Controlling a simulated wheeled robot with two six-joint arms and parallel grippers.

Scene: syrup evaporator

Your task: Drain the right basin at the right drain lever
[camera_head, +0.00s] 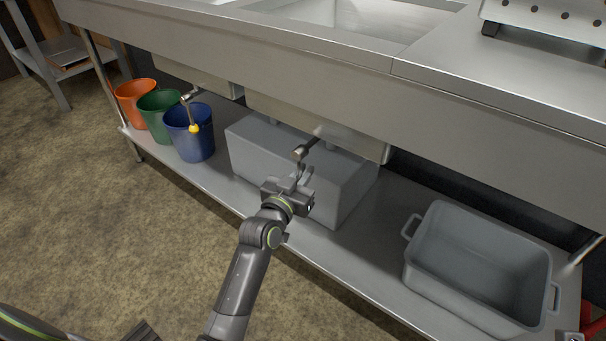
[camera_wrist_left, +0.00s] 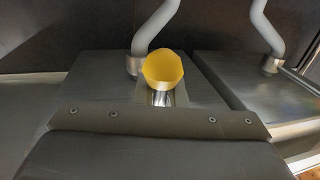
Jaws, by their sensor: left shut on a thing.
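The right basin (camera_head: 370,18) is sunk in the steel counter at the top of the head view; its underside (camera_head: 355,145) shows below the counter front. The right drain lever (camera_head: 301,152) sticks out there and bends downward. My left gripper (camera_head: 300,180) is at its lower end and shut on it. In the left wrist view the lever's yellow knob (camera_wrist_left: 163,70) sits just beyond the gripper (camera_wrist_left: 160,122); the fingers' contact with it is hard to see. I cannot see liquid flowing.
A second lever with a yellow tip (camera_head: 193,128) hangs to the left. Orange (camera_head: 135,98), green (camera_head: 155,125) and blue (camera_head: 192,145) buckets stand on the lower shelf (camera_head: 325,243). A grey box (camera_head: 255,160) stands behind my gripper, and a grey tub (camera_head: 425,265) to the right.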

